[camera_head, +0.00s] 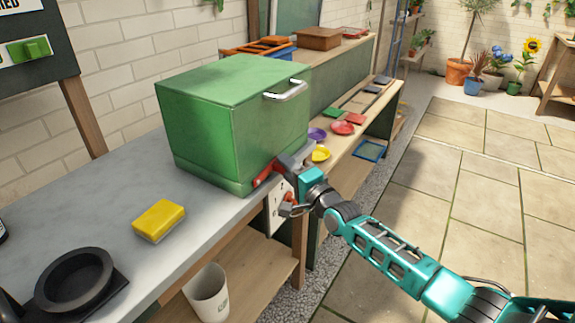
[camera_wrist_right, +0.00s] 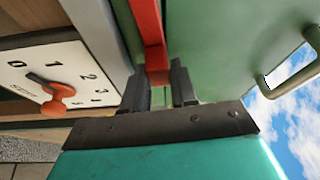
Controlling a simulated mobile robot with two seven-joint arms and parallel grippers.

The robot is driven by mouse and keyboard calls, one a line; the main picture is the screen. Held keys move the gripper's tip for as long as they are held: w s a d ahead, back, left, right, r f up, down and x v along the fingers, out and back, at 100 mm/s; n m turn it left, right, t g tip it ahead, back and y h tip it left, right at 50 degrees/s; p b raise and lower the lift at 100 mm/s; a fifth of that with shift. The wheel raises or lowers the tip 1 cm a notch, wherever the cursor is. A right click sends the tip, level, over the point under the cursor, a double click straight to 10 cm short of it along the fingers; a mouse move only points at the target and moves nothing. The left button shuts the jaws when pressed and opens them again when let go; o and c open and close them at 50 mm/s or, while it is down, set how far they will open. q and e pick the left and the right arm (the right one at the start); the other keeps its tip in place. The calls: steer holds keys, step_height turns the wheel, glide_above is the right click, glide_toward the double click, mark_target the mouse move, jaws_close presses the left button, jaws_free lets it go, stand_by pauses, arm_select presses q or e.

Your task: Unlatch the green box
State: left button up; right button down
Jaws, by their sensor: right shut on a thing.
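The green box (camera_head: 205,120) stands closed on the grey worktop, with a metal handle (camera_head: 286,90) near the top of its right side. A red latch (camera_head: 263,176) is low on that side, and it shows as a red bar in the right wrist view (camera_wrist_right: 150,30). My right gripper (camera_head: 279,166) is at the latch. In the wrist view its two dark fingers (camera_wrist_right: 160,85) are shut on the end of the red bar. The fingers hide part of the latch in the head view. My left gripper is not in view.
A white numbered dial plate (camera_wrist_right: 75,75) with a red knob (camera_wrist_right: 58,98) is just below the latch. A yellow sponge (camera_head: 159,220) and a black dish (camera_head: 74,280) lie on the worktop. A white bucket (camera_head: 207,294) stands below. The paved floor at right is clear.

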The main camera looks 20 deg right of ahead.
steer(key=shift+f, duration=0.15)
steer(key=c, duration=1.2)
jaws_free()
steer(key=shift+o, duration=1.2)
steer(key=shift+s, duration=0.1)
